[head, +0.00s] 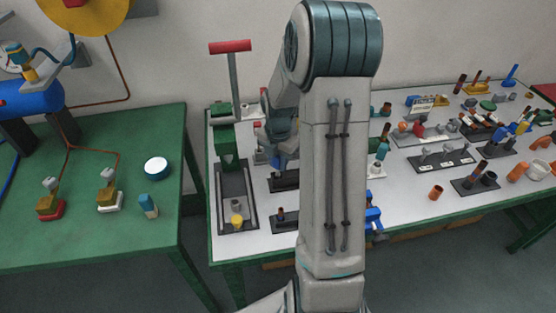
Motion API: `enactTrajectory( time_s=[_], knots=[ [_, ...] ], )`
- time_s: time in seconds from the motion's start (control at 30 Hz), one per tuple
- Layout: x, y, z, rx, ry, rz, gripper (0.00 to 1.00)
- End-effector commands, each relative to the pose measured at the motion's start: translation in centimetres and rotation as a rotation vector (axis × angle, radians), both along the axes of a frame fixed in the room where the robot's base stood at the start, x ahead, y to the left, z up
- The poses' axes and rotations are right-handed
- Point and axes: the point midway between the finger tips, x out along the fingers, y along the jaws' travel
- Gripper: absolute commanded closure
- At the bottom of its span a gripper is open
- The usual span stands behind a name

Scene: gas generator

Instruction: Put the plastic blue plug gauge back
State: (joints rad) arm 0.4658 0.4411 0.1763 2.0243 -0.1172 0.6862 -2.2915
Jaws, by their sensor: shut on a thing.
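My gripper (279,158) shows in part to the left of my own arm, low over the left part of the white-topped bench. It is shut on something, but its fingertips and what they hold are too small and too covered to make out. A dark stand (285,181) is on the bench just below my gripper. I cannot tell whether they touch. A blue upright peg (511,75) stands at the far right back of the bench. I cannot tell whether it is the plug gauge. My arm hides the middle of the bench.
A green press with a red handle (230,47) stands at the bench's left end, above a dark tray (219,196). A small dark stand (281,219) is near the front edge. Racks and parts crowd the right. A green table (110,240) stands left, beyond a gap.

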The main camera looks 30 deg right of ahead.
Motion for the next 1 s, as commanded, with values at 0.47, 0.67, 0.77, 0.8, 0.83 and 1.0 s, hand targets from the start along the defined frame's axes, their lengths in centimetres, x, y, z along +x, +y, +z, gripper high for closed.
enactTrajectory(
  time_s=[0.47, 0.67, 0.77, 0.8, 0.83, 1.0],
  knots=[
    [0.0, 0.0, -1.5, 0.0, 0.0, 0.0, 0.91],
    [0.0, 0.0, -2.1, 0.0, 0.0, 0.0, 0.91],
    [0.0, 0.0, -2.4, 0.0, 0.0, 0.0, 0.91],
    [0.0, 0.0, -2.3, 0.0, 0.0, 0.0, 0.66],
    [0.0, 0.0, -2.3, 0.0, 0.0, 0.0, 0.58],
    [0.0, 0.0, -2.3, 0.0, 0.0, 0.0, 0.49]
  ],
)
